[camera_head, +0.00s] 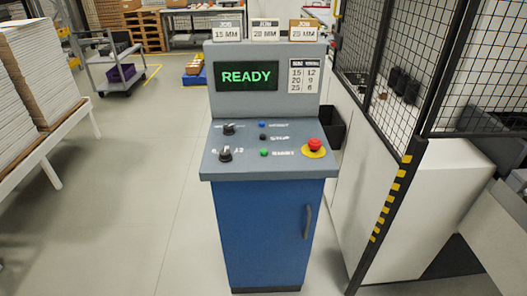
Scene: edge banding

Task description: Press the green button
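The green button (264,153) is a small round button on the sloped top of a control console (222,170), the lowest of a column of three. A blue button (262,124) and a dark button (263,137) sit above it. A red mushroom button on a yellow disc (315,146) is to its right. Two black knobs (225,154) are to its left. The screen (246,75) reads READY in green. Nothing covers the green button. Neither gripper shows in the head view.
The console stands on a blue cabinet (265,230). A fenced machine with a yellow-black striped post (392,195) is close on the right. A table with stacked boards (38,75) is on the left. A grey cart (112,65) stands behind. The floor left of the console is clear.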

